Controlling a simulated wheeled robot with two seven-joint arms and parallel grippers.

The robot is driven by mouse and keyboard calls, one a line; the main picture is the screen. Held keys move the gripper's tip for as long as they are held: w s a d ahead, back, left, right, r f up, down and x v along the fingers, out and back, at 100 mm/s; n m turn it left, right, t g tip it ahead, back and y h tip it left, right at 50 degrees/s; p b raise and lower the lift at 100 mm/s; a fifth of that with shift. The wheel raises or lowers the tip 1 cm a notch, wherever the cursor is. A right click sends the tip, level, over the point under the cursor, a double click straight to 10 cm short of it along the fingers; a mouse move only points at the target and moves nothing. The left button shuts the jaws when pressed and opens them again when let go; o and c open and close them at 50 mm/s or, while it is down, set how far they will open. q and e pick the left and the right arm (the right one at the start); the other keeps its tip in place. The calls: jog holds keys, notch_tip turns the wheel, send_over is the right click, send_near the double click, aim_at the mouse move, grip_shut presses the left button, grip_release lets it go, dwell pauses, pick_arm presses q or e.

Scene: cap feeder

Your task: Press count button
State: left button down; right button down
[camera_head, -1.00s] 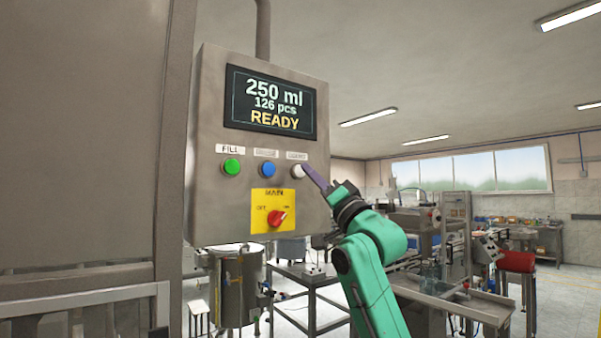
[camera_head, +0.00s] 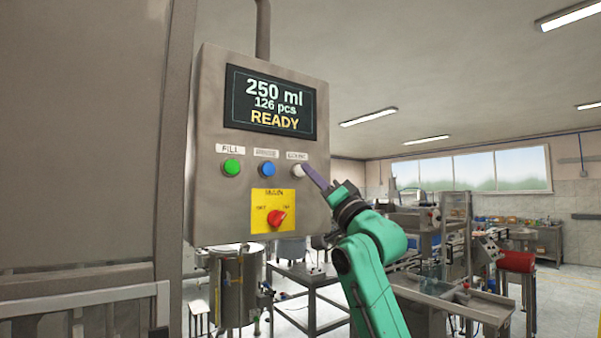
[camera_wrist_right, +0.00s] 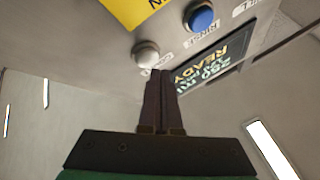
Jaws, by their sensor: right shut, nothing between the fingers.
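The count button is the white round button (camera_head: 297,170) on the right of a row of three on the grey control panel (camera_head: 212,208). It also shows in the right wrist view (camera_wrist_right: 145,53). My right gripper (camera_head: 306,169) is shut and empty, its purple fingertips at the white button's right edge. In the wrist view the tips (camera_wrist_right: 160,74) lie right by the button's edge; whether they touch it I cannot tell. The display (camera_head: 271,104) reads 250 ml, 126 pcs, READY. My left gripper is not in view.
A green button (camera_head: 231,167) and a blue button (camera_head: 267,169) sit left of the white one. A metal tank (camera_head: 237,285) and a table (camera_head: 312,283) stand below and behind the panel.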

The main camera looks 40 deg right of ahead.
jog(key=shift+w, duration=0.1)
jog(key=shift+w+p, duration=0.3)
jog(key=shift+p, duration=0.05)
jog(key=shift+w+p, duration=0.4)
jog(key=shift+w, duration=0.05)
dwell(0.6)
dwell(0.3)
jog(key=shift+s+b, duration=0.55)
jog(key=shift+s, duration=0.25)
